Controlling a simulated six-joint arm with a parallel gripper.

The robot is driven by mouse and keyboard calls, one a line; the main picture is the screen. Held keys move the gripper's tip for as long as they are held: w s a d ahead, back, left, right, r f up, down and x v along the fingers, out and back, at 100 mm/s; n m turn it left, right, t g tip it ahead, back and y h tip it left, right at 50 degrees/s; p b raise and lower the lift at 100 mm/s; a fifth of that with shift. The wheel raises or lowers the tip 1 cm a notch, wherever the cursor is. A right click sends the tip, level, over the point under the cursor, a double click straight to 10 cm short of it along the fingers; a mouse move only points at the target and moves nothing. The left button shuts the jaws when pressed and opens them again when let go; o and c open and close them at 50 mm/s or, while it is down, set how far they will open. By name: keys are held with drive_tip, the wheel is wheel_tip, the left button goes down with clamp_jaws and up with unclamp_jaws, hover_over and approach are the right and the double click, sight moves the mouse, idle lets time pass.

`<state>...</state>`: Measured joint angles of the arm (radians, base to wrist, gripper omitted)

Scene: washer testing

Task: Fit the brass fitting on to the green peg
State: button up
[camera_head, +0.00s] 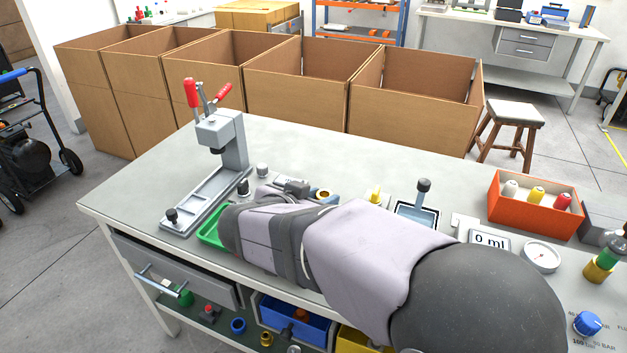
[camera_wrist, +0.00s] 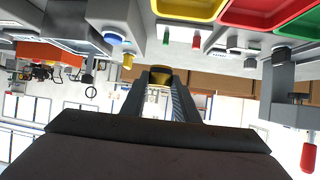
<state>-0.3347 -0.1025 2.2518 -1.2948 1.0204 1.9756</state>
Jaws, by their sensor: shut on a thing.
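My gripper (camera_wrist: 160,88) is shut on the brass fitting (camera_wrist: 159,76), which sits between the fingertips in the wrist view. The fitting is held clear of the bench, with its dark opening hard to make out. A small green peg (camera_wrist: 166,37) shows beyond the fingers in the wrist view, beside a similar red one (camera_wrist: 196,40). The fitting and the peg are apart. In the head view my arm hides the green peg and most of my gripper. A brass ring (camera_head: 324,194) shows just past my arm there; I cannot tell whether it is the held fitting.
A grey press (camera_head: 228,145) with red handles stands at the bench's left. Yellow (camera_wrist: 187,8), red (camera_wrist: 245,12) and green (camera_head: 211,229) trays lie near the front edge. An orange box (camera_head: 534,206) and a gauge (camera_head: 541,256) stand right. Cardboard boxes (camera_head: 411,112) line the back.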

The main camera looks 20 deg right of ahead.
sight(330, 191)
drive_tip(key=w+d+f+m+g+h+p, duration=0.1)
drive_tip(key=w+d+f+p, duration=0.1)
drive_tip(key=p, duration=0.4)
drive_tip(key=w+d+f+m+g+h+p, duration=0.1)
drive_tip(key=w+d+f+m+g+p, duration=0.1)
drive_tip(key=p, duration=0.4)
drive_tip(key=shift+w+d+f+m, duration=0.3)
drive_tip(key=shift+w+d+f, duration=0.4)
drive_tip(key=shift+w+m+g, duration=0.6)
drive_tip(key=shift+w, duration=0.2)
drive_tip(key=shift+w+a+r+m+g+h, duration=0.15)
drive_tip(key=shift+w+r+m+g, duration=0.15)
drive_tip(key=shift+r, duration=0.2)
drive_tip(key=shift+w+d+r+m+g+h, duration=0.15)
drive_tip(key=shift+w+r+m+g, duration=0.15)
drive_tip(key=shift+r, duration=0.2)
drive_tip(key=shift+s+d+r+m+g, duration=0.1)
drive_tip(key=shift+s+r+m+g, duration=0.25)
drive_tip(key=shift+m+g, duration=0.2)
drive_tip(key=shift+s+d+r+m+g, duration=0.1)
drive_tip(key=shift+s+r+m+g, duration=0.25)
drive_tip(key=shift+g, duration=0.3)
drive_tip(key=shift+w+f, duration=0.15)
drive_tip(key=shift+f+b, duration=0.35)
drive_tip(key=shift+f, duration=1.7)
